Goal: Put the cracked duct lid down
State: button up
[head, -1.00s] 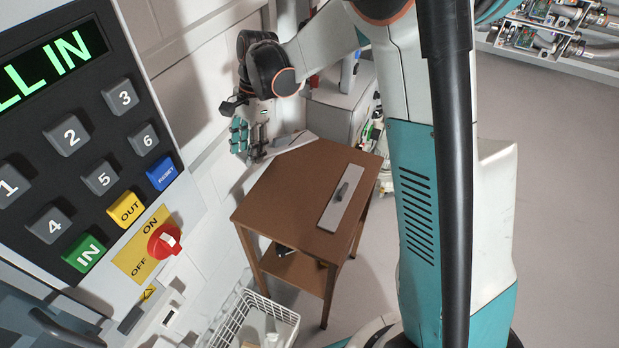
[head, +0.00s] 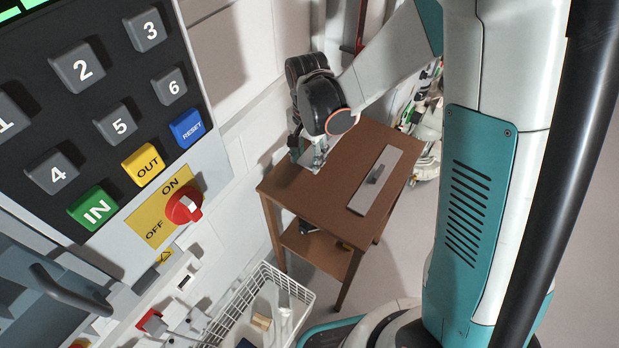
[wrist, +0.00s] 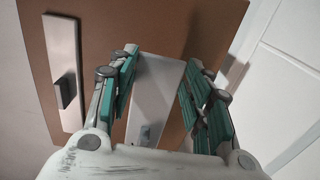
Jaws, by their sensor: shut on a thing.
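My gripper (head: 303,150) hangs over the far left part of the brown table (head: 320,190), partly hidden behind my wrist in the head view. It is shut on a pale grey duct lid (wrist: 158,88), the cracked duct lid by the task, though no crack can be made out. In the wrist view the lid lies between my two teal-padded fingers (wrist: 160,68), with its small grey handle near the palm. A small part of the lid shows in the head view (head: 314,158). Whether it touches the table top is unclear.
Another grey lid with a dark handle (head: 362,201) lies flat on the table's right side. Bare table top separates it from my gripper. A white wall is close on the left. A white wire basket (head: 306,298) and a keypad panel (head: 215,148) are in front.

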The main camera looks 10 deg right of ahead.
aim_at(308, 182)
notch_tip(308, 182, down, 8)
jog(key=b, duration=0.2)
jog(key=shift+f+b, duration=0.1)
jog(key=shift+b, duration=0.25)
jog(key=shift+c, duration=0.6)
jog(key=o, duration=1.5)
